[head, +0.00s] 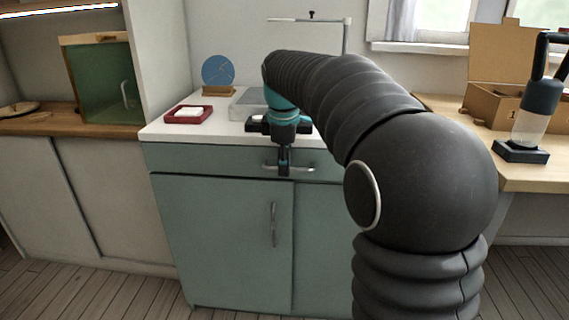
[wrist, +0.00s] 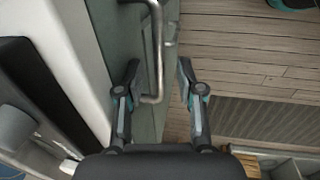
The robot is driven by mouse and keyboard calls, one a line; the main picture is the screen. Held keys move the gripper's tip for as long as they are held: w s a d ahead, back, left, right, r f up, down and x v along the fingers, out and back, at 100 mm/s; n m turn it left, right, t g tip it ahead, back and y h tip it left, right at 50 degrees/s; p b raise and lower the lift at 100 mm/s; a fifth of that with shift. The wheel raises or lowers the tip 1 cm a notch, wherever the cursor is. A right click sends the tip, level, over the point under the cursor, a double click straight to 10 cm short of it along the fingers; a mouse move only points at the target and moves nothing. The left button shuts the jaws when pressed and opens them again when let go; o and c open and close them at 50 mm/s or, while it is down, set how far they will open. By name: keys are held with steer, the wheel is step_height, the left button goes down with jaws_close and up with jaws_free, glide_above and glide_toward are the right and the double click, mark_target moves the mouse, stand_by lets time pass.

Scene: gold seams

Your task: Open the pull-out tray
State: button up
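The pull-out tray (head: 210,160) is the wide grey-green front just under the white counter top (head: 165,132). It looks flush with the cabinet. A horizontal metal bar handle (head: 305,169) is fixed to it, and the handle also shows in the wrist view (wrist: 155,45). My gripper (head: 284,170) points down at the handle and covers its middle in the head view. In the wrist view my gripper (wrist: 158,68) is open, with one finger on each side of the bar. Gaps show between the fingers and the bar; I cannot see any contact.
Cabinet doors (head: 225,235) with an upright handle (head: 274,225) are below. A red tray (head: 188,114) and a blue disc on a stand (head: 218,72) stand on the counter. A desk with a cardboard box (head: 490,105) is at right.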

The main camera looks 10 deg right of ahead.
steer(key=shift+f, duration=0.1)
jaws_close()
